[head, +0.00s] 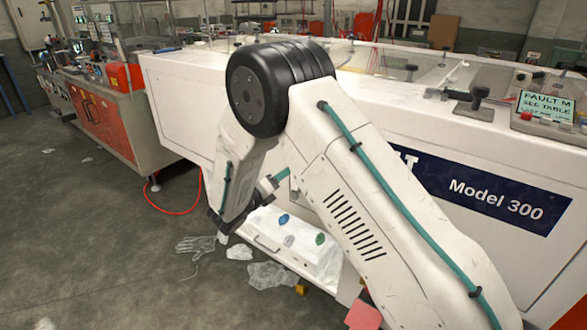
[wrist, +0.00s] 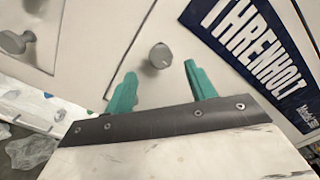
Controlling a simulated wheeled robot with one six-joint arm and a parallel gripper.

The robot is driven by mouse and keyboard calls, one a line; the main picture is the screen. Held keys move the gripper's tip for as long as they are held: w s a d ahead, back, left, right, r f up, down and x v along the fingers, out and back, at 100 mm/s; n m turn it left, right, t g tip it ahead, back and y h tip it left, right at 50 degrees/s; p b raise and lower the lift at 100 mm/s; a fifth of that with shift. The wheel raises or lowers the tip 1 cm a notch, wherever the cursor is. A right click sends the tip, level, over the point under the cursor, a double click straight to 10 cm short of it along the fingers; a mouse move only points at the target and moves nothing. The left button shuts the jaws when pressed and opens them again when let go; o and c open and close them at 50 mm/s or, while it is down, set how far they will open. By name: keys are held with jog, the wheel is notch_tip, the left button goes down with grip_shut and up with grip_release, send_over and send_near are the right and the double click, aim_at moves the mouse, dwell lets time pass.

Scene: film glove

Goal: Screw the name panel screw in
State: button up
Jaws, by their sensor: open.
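The screw (wrist: 160,57), a grey round-headed knob, stands out from the white machine face in the wrist view. The dark blue name panel (wrist: 252,48), lettered THRENHOLT, lies to its right; it also shows in the head view (head: 500,198), partly behind my arm. My gripper (wrist: 160,70) has two teal fingers, open and empty. The screw head appears between and just beyond the fingertips, with visible space to each; the depth gap is hard to judge. In the head view one teal finger (head: 282,175) shows near the machine face; my arm hides the screw.
A second grey knob (wrist: 15,41) sits on the machine face at the left of the wrist view. Below the machine, a white tray (head: 268,246) holds coloured knobs. A glove (head: 196,245) and crumpled plastic (head: 272,275) lie on the floor. A red hose (head: 172,212) runs behind.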

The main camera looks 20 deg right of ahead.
jog(key=x, duration=0.7)
jog(key=shift+w+d, duration=0.1)
jog(key=shift+d, duration=0.05)
jog(key=shift+c, duration=0.2)
jog(key=c, duration=0.9)
